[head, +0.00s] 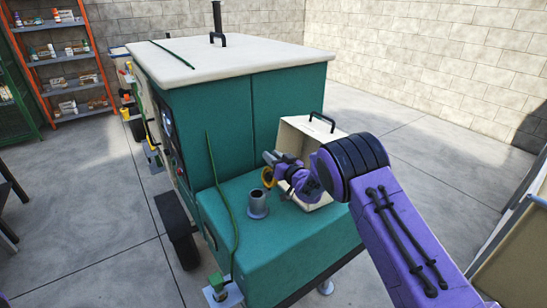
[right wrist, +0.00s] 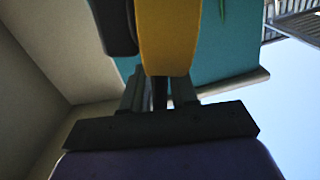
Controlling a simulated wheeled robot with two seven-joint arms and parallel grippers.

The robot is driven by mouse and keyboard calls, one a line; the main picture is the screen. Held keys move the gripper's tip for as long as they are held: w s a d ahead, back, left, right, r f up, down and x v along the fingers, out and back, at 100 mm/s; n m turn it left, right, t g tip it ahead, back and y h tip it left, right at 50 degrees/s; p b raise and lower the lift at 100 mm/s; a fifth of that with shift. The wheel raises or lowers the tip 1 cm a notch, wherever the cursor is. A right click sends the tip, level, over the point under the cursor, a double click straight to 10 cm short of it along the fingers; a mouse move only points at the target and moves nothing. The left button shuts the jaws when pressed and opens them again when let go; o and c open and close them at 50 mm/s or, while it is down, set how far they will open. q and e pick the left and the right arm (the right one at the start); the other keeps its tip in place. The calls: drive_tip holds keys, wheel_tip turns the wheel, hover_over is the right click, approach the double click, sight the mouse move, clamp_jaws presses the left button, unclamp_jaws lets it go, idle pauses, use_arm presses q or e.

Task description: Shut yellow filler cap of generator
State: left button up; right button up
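The generator (head: 285,245) is a teal body with an off-white top. A grey filler neck (head: 257,205) stands upright on its lower teal deck, its mouth uncovered. The yellow filler cap (head: 267,178) is tilted on edge just above and right of the neck, at the tip of my right gripper (head: 272,162). In the right wrist view the cap (right wrist: 168,38) fills the top middle, in front of the gripper's fingers and partly hiding them. I cannot tell whether they grip it or only touch it. My left gripper is out of view.
A cream box-like cover (head: 294,135) with a black handle stands open right behind my right gripper. A green cable (head: 220,190) hangs down the generator's near side. Shelves (head: 68,60) stand at the far left. The floor to the right is clear.

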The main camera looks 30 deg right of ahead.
clamp_jaws()
